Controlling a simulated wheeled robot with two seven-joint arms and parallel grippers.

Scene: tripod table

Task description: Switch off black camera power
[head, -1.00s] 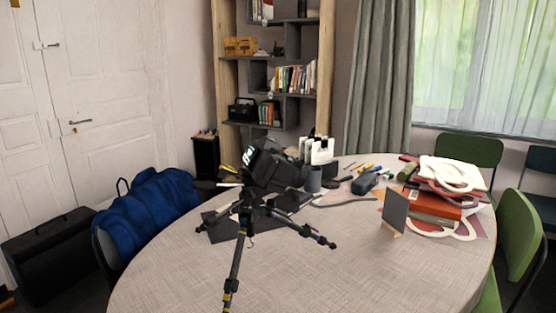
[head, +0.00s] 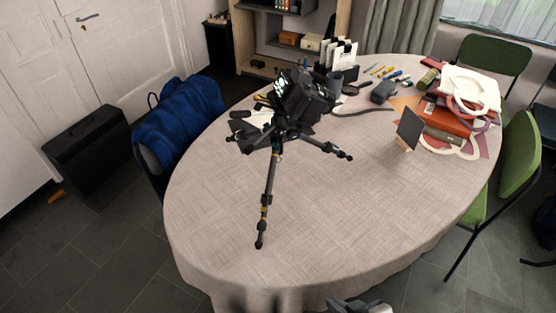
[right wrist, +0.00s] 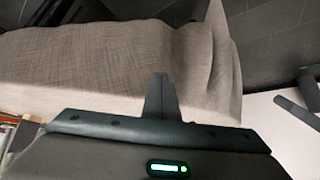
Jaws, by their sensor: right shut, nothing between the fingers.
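The black camera (head: 303,102) is mounted on a small black tripod (head: 268,195) on the round table. Its lit screen (head: 281,86) faces left in the head view. I cannot make out its power switch at this size. My right gripper (head: 352,304) shows only partly at the bottom edge of the head view, at the table's near side and well away from the camera. In the right wrist view its fingers (right wrist: 160,92) are together and empty, in front of the hanging tablecloth (right wrist: 80,65). My left gripper is not in view.
The table (head: 350,220) has a clear near half. A small dark panel on a stand (head: 410,128), a pile of books (head: 455,120) and pens (head: 385,72) occupy the back and right. A green chair (head: 518,155) stands right; a blue bag (head: 180,120) is left.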

